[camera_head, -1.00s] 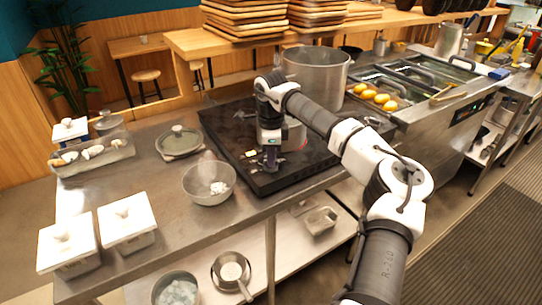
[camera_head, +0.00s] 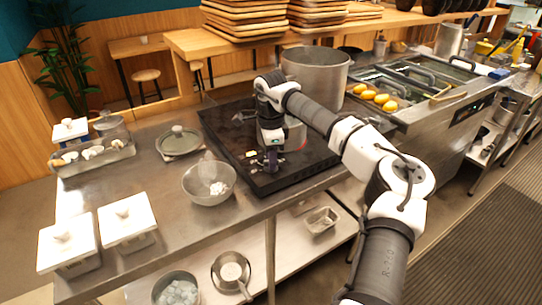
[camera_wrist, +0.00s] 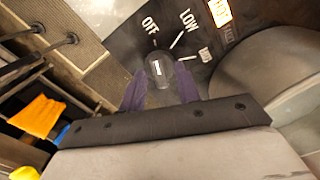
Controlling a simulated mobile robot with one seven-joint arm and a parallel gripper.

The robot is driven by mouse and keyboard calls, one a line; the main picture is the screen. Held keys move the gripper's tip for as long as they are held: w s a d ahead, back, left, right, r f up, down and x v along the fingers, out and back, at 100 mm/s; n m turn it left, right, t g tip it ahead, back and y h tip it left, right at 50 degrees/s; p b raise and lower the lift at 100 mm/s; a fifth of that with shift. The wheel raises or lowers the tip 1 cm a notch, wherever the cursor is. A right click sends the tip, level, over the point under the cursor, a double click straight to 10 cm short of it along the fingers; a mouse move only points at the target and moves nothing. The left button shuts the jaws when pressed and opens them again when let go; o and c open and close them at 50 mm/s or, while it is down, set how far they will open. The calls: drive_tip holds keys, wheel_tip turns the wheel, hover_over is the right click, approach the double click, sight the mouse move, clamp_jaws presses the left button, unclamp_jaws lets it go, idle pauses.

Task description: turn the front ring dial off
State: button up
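The dial (camera_wrist: 158,71) is a dark round knob with a white mark on the black front panel of the cooktop. The mark points toward the OFF label; LOW is to its right. My gripper (camera_wrist: 160,77) has its two purple fingers on either side of the dial, close against it.
A large steel pot (camera_head: 317,75) stands at the back of the cooktop. A metal bowl (camera_head: 208,184) with white pieces and a lidded pan (camera_head: 180,141) are to the left. White-lidded containers (camera_head: 127,218) stand farther left on the counter.

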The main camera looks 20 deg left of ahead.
drive_tip(key=shift+o, duration=0.2)
wheel_tip(320, 180, up, 14)
drive_tip(key=b, duration=0.2)
idle(0.3)
drive_tip(key=shift+f, duration=0.1)
